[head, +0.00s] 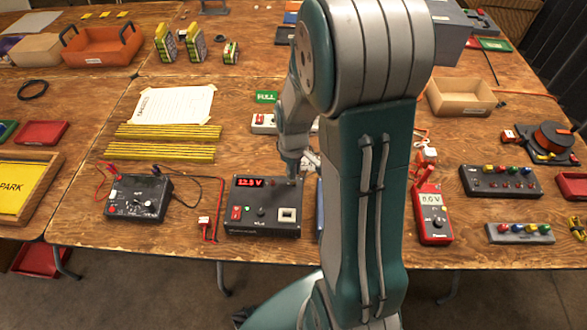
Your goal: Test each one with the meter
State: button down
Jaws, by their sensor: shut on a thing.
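A red handheld meter (432,215) lies right of my arm; its display seems to read 0.0 V. A black box (262,220) near the front edge has a red display, apparently 12.5 V, with a red switch and a pale square socket. My gripper (291,176) is at the box's back right corner, partly hidden and pointing down. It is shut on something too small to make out. Whether it touches the box is unclear. Yellow-and-black packs (165,43), perhaps batteries, stand at the back left, with another (195,43) and a smaller one (231,52) beside it.
A green FULL label (266,97) lies behind my gripper. A black box with leads (138,198) is at left, below yellow strips (165,132) and a paper sheet (176,104). An orange bin (103,47) and cardboard tray (461,98) stand farther back. My arm hides the middle.

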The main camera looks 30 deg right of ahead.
jog(key=shift+f, duration=0.15)
jog(key=c, duration=0.5)
grip_release()
jog(key=shift+c, duration=0.2)
jog(key=o, duration=0.3)
jog(key=shift+o, duration=0.2)
jog(key=shift+r, duration=3.8)
